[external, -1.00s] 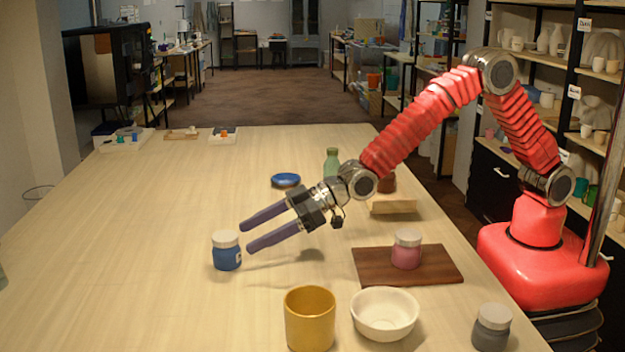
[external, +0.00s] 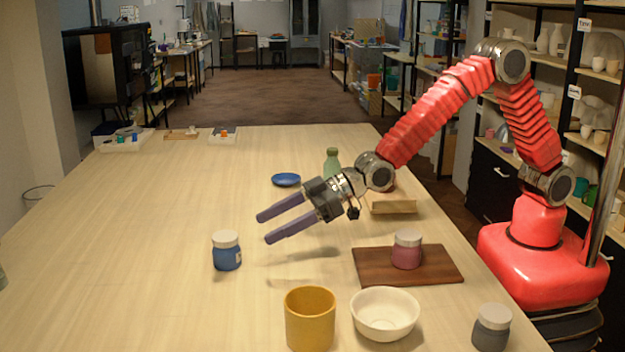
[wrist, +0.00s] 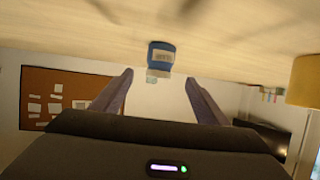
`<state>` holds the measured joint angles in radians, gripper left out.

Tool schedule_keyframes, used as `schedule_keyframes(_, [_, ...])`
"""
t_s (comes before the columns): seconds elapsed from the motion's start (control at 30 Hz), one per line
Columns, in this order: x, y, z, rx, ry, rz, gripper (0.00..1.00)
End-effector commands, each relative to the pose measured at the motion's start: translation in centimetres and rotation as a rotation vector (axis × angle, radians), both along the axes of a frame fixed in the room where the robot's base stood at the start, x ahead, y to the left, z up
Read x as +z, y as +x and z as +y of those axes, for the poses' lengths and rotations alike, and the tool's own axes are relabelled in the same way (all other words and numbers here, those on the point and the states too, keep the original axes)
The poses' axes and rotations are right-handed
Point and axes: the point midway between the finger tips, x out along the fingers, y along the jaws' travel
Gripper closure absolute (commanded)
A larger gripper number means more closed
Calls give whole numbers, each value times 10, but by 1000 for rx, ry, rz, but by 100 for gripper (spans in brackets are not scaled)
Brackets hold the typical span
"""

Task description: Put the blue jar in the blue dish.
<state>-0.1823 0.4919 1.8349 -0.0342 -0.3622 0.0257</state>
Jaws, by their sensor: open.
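The blue jar (external: 227,252) with a pale lid stands upright on the table, left of my gripper. My gripper (external: 262,228) is open and empty above the table, its two purple fingers pointing left toward the jar. In the wrist view the blue jar (wrist: 160,56) shows upside down beyond and between the fingertips of my gripper (wrist: 158,80), apart from them. The blue dish (external: 286,180) is a shallow bowl on the table behind my gripper. It looks empty.
A yellow cup (external: 310,318) and a white bowl (external: 385,314) stand at the front. A pink jar (external: 407,250) sits on a dark board (external: 375,267). A grey jar (external: 491,327), a green bottle (external: 332,163) and a wooden block (external: 391,204) are also out.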

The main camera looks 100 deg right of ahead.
Motion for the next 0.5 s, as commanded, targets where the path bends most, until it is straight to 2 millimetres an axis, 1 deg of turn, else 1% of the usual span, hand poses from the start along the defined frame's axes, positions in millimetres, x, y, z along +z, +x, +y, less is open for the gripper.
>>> schedule_keyframes(0.2, [0, 0, 0, 0, 0, 0, 32])
schedule_keyframes(0.3, [3, -2, -2, -2, 0, 3, 32])
schedule_keyframes(0.37, [7, -6, -4, -4, -3, 10, 32])
schedule_keyframes(0.43, [15, -12, -9, -9, -5, 21, 32])
schedule_keyframes(0.5, [24, -23, -15, -16, -9, 40, 32])
